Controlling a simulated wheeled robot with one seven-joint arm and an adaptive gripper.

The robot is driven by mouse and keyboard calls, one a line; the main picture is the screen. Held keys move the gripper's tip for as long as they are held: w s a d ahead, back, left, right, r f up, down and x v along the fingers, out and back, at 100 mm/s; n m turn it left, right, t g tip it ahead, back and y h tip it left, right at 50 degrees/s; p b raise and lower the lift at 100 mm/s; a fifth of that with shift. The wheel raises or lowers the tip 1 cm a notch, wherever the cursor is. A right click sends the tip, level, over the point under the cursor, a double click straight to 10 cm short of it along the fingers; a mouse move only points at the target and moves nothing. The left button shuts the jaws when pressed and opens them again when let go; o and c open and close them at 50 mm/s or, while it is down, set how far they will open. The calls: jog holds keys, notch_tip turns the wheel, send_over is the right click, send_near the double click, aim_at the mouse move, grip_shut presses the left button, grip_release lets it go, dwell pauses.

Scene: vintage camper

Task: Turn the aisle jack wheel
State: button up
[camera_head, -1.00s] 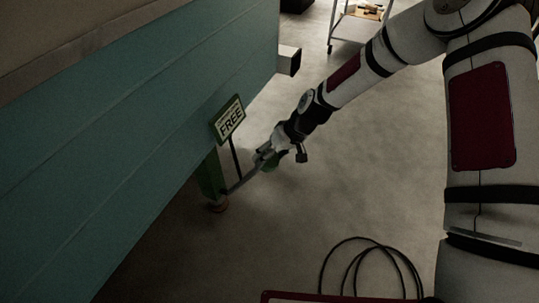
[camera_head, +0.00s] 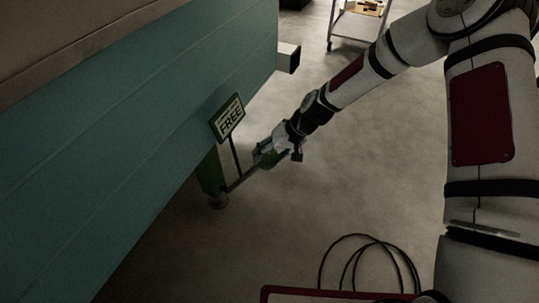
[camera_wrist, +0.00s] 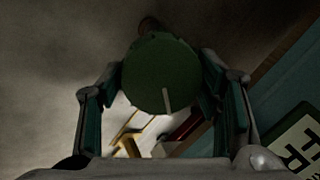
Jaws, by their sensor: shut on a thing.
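The jack wheel is a round dark green disc (camera_wrist: 163,72) with a short white line at its lower edge in the wrist view. It also shows as a small green patch (camera_head: 270,159) in the head view, at the outer end of a thin rod from the green jack leg (camera_head: 211,174). The jack leg stands under the camper's teal side. My gripper (camera_head: 264,155) is shut on the wheel, with one finger on each side of it in the wrist view. The fingers hide part of the wheel in the head view.
The teal camper wall (camera_head: 130,130) fills the left. A bumper end (camera_head: 288,58) juts out behind. Black cable loops (camera_head: 350,262) lie on the floor at front. The floor right of the gripper is clear.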

jog(key=o, duration=1.2)
jog(key=shift+c, duration=0.2)
jog(key=v, duration=1.2)
